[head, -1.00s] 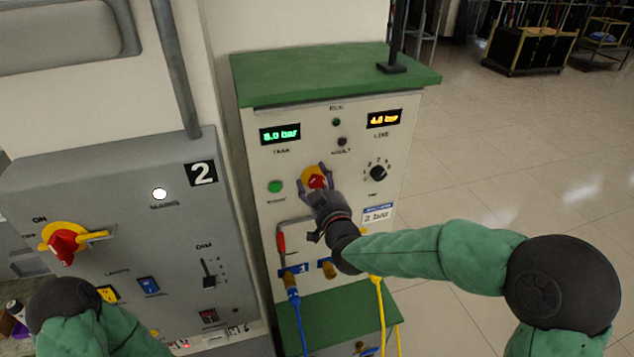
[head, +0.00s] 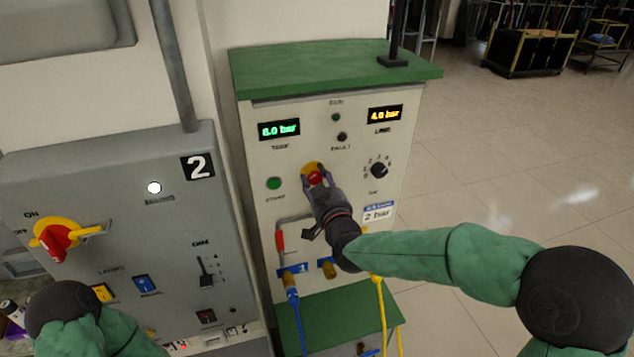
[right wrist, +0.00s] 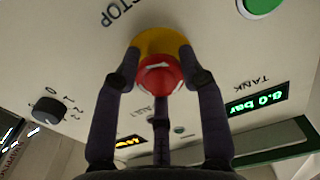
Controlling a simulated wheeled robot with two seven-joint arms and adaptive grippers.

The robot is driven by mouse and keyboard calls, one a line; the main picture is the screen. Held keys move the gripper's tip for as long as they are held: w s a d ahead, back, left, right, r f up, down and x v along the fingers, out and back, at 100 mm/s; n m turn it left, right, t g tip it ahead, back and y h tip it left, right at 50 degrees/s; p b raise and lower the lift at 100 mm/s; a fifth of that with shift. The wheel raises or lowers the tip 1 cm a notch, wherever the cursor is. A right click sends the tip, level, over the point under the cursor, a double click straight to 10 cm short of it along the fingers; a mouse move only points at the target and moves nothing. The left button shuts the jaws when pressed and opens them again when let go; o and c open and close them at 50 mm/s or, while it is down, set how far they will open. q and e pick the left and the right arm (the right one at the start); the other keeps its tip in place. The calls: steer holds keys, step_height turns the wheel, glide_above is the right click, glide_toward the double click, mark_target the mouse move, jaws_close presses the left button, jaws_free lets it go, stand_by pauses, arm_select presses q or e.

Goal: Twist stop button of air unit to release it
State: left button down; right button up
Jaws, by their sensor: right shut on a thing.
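The red stop button (head: 315,178) with its yellow collar sits on the white front panel of the air unit (head: 345,215), which has a green top. My right gripper (head: 316,182) is at the button with its fingers around the red head. In the right wrist view the red button (right wrist: 160,76) sits between the fingertips of my right gripper (right wrist: 160,82), in front of the yellow ring. The right gripper is shut on it. My left arm shows at the lower left of the head view; its gripper is not in view.
The tank display (head: 279,129) reads 8.0 bar and the line display (head: 385,114) 4.0 bar. A green start button (head: 274,184) and a black dial (head: 379,170) flank the stop button. A grey panel (head: 120,190) with a red-yellow switch (head: 55,242) stands left. Hoses hang below.

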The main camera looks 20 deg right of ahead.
steer(key=shift+r, duration=0.35)
steer(key=o, duration=1.2)
steer(key=shift+f, duration=0.1)
steer(key=shift+s+f, duration=0.1)
steer(key=shift+s, duration=0.15)
steer(key=s, duration=1.1)
steer(key=shift+s+d, duration=0.15)
steer(key=shift+s, duration=0.1)
